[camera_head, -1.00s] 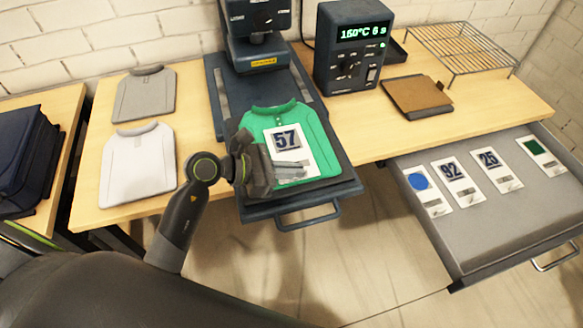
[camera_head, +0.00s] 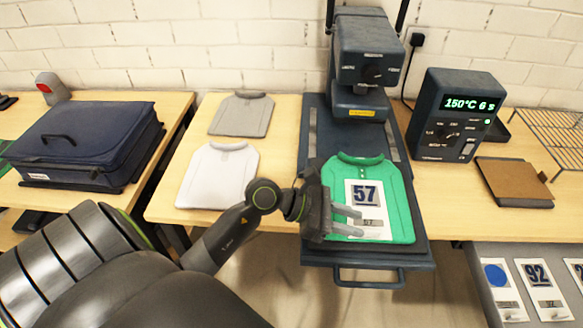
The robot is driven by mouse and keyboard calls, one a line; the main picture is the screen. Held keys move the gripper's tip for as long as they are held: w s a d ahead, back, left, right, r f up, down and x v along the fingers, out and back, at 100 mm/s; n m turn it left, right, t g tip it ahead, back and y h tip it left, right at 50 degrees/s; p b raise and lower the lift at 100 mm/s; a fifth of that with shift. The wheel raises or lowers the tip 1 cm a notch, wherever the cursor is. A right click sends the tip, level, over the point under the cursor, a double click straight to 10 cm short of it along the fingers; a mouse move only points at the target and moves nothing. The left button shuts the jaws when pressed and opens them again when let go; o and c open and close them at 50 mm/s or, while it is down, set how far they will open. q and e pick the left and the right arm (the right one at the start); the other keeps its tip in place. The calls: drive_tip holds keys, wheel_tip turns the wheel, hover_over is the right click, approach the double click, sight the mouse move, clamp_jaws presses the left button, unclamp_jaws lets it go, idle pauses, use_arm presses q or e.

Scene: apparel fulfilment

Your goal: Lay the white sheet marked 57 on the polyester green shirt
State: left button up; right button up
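The polyester green shirt (camera_head: 398,202) lies flat on the dark lower plate of the heat press (camera_head: 418,247). The white sheet marked 57 (camera_head: 366,196) lies on the front of the shirt, roughly upright and near its middle. My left gripper (camera_head: 358,222) is at the lower left of the sheet. Its two fingers reach over the sheet's lower part with a gap between them, and I see nothing held. The fingers hide part of the sheet's lower end. My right gripper is not in view.
A white shirt (camera_head: 218,176) and a grey shirt (camera_head: 241,115) lie left of the press. A control box (camera_head: 452,115) and a brown pad (camera_head: 514,183) are to its right. A navy bag (camera_head: 85,145) is at left.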

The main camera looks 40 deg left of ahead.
use_arm(q)
drive_tip(key=b+v, duration=0.1)
drive_tip(key=v, duration=1.3)
drive_tip(key=shift+w, duration=0.1)
